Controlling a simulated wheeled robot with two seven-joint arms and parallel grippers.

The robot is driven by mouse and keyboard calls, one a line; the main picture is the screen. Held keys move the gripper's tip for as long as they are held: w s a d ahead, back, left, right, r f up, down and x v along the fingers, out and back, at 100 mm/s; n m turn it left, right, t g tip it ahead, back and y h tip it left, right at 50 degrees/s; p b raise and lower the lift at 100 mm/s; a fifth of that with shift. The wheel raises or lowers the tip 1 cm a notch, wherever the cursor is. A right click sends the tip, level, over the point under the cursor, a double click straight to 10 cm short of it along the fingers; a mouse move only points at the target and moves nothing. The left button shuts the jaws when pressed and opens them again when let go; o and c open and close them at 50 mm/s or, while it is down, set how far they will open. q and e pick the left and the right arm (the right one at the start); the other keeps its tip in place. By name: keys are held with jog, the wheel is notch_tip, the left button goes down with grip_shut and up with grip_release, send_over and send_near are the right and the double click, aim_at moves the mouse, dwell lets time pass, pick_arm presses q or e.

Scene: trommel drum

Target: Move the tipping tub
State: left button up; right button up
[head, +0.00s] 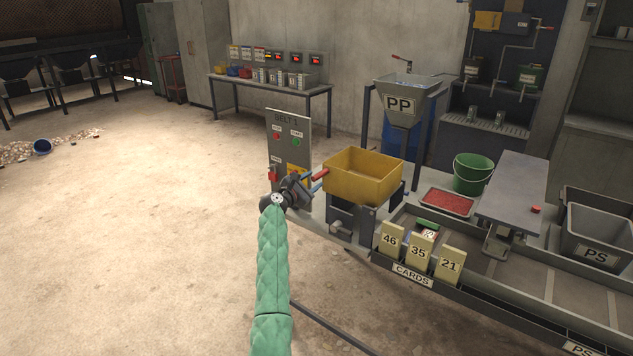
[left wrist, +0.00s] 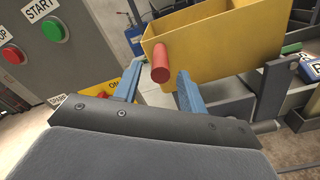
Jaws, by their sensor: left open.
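The tipping tub (head: 362,182) is a yellow open box on a grey stand beside the belt. It sits level, and the part of its inside that shows looks empty. Its red handle (head: 320,174) sticks out on the left. In the left wrist view the tub (left wrist: 225,50) fills the upper right, with the red handle (left wrist: 160,63) pointing toward me. My left gripper (head: 316,183) is at the handle. Its blue fingers are open, one on each side of the handle in the left wrist view (left wrist: 160,70); I cannot tell whether they touch it. My right gripper is not in view.
A grey BELT 1 panel (head: 289,148) with red and green buttons stands close left of my gripper. Behind the tub is the PP hopper (head: 408,95). Number cards (head: 420,250), a red tray (head: 447,203) and a green bucket (head: 472,174) are to the right. The left floor is mostly clear.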

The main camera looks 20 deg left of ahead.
pick_arm(q)
jog(key=shift+b+v, duration=0.55)
jog(key=shift+v, duration=1.65)
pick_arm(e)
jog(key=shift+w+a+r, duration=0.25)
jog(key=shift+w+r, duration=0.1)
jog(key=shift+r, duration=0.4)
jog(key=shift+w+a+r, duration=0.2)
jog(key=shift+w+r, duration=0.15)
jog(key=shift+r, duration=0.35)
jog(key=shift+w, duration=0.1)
